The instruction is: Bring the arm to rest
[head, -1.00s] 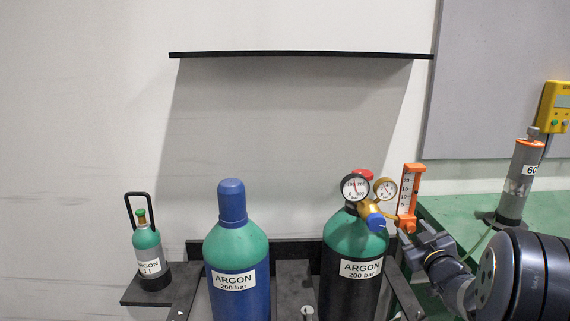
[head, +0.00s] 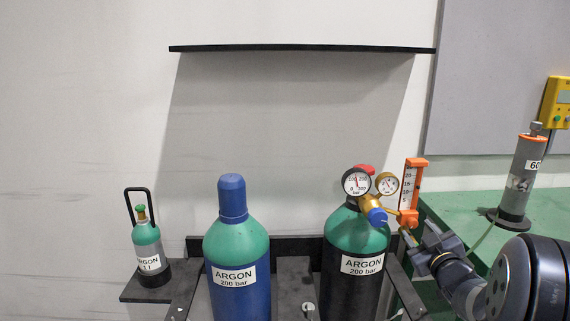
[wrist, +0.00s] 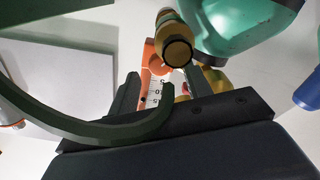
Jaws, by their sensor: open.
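My gripper (head: 420,243) is open and empty at the lower right in the head view, just below the orange flowmeter (head: 411,190) and right of the black argon cylinder (head: 348,294). I cannot tell whether it touches the flowmeter. A regulator with two gauges (head: 357,182) and a blue knob sits on that cylinder's top. In the wrist view my gripper's fingers (wrist: 160,92) stand apart, with the flowmeter (wrist: 155,88) seen between them. A brass fitting (wrist: 174,46) shows just beyond them.
A blue argon cylinder (head: 238,300) stands left, and a small argon bottle (head: 147,246) sits on a side ledge. A black shelf (head: 300,48) is above. A green table (head: 545,205) at right holds a grey cylinder (head: 521,178). A dark curved band (wrist: 90,128) crosses the wrist view.

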